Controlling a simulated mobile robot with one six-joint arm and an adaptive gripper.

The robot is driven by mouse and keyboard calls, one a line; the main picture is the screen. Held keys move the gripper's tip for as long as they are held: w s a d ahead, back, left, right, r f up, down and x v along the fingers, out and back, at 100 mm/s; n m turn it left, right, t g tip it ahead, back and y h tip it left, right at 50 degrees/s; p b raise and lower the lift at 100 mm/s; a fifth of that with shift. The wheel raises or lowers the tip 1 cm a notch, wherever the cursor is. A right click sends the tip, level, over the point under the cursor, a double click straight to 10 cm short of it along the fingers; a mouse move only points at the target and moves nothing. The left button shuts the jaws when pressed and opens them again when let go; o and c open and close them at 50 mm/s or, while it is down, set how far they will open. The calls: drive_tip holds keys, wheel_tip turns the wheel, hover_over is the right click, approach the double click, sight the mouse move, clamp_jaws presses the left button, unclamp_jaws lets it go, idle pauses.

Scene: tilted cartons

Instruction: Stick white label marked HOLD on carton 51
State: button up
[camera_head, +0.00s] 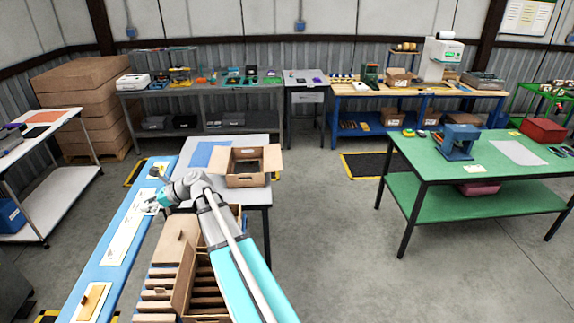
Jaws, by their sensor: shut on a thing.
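My gripper (149,205) is at the left, low over the long blue bench (105,285), at the upper end of a white panel (124,238) with small marks. It is shut on a small pale thing, too small here to tell whether it is the white label or to read any word on it. Tilted brown cartons (178,240) stand in a row in front, to the right of the blue bench and partly behind my arm. No number can be read on them, so I cannot tell which is carton 51.
An open carton (246,180) and a blue sheet (208,154) are on the grey table (190,148) beyond the tilted cartons. Another panel with a yellow-edged piece (92,300) lies at the blue bench's near end. A green table (420,160) stands right, with open floor between.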

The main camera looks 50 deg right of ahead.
wheel_tip(320, 180, down, 20)
drive_tip(key=b, duration=1.9)
drive_tip(key=shift+b, duration=0.4)
drive_tip(key=shift+s+f, duration=0.1)
